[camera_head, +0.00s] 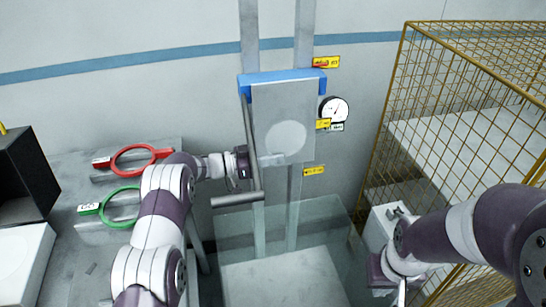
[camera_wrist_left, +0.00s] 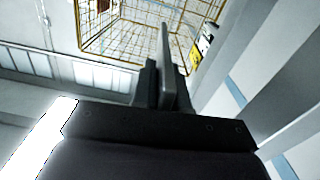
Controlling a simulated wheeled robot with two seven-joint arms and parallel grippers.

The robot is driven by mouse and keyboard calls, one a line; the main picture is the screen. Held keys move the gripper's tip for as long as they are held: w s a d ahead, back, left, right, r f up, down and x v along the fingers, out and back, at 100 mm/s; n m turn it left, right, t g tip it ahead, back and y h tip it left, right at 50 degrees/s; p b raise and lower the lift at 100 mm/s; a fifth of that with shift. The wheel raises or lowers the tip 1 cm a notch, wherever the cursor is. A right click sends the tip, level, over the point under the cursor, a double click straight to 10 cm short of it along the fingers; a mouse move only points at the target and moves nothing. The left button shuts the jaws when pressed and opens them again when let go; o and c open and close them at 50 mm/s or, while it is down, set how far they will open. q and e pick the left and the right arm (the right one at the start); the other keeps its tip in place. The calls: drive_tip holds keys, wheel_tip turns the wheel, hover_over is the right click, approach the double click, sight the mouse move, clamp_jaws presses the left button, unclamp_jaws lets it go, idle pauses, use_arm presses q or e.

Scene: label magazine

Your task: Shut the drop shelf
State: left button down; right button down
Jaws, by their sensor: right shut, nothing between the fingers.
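The drop shelf looks like a grey panel (camera_head: 272,105) with a pale round patch, below a blue top piece (camera_head: 283,78) on the wall rails. It stands steeply raised; I cannot tell whether it is fully flat against the rails. My left gripper (camera_head: 247,164) is at the panel's left edge. In the left wrist view a thin grey plate (camera_wrist_left: 165,60), seen edge-on, stands between the dark fingers (camera_wrist_left: 165,90), which look closed on it. My right gripper (camera_head: 384,270) is low at the right, shut and empty, away from the panel.
A grey bar (camera_head: 237,199) sticks out below the panel, above a clear-walled bin (camera_head: 340,232). A yellow wire cage (camera_head: 405,100) stands at the right. A gauge (camera_head: 334,109) is on the wall. Red (camera_head: 140,148) and green (camera_head: 108,201) ring tools lie at the left.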

use_arm(q)
drive_tip(key=s+d+r+n+p, duration=0.2)
drive_tip(key=s+n+p, duration=0.1)
drive_tip(key=s+p, duration=0.2)
drive_tip(key=s+d+r+n+p, duration=0.2)
drive_tip(key=s+r+n+p, duration=0.1)
drive_tip(key=s+p, duration=0.3)
drive_tip(key=shift+s+r+n, duration=0.25)
drive_tip(key=shift+s+n, duration=0.2)
drive_tip(key=shift+n, duration=0.15)
drive_tip(key=c, duration=1.2)
unclamp_jaws()
drive_tip(key=shift+a, duration=0.1)
drive_tip(key=shift+c, duration=0.2)
drive_tip(key=shift+f, duration=0.1)
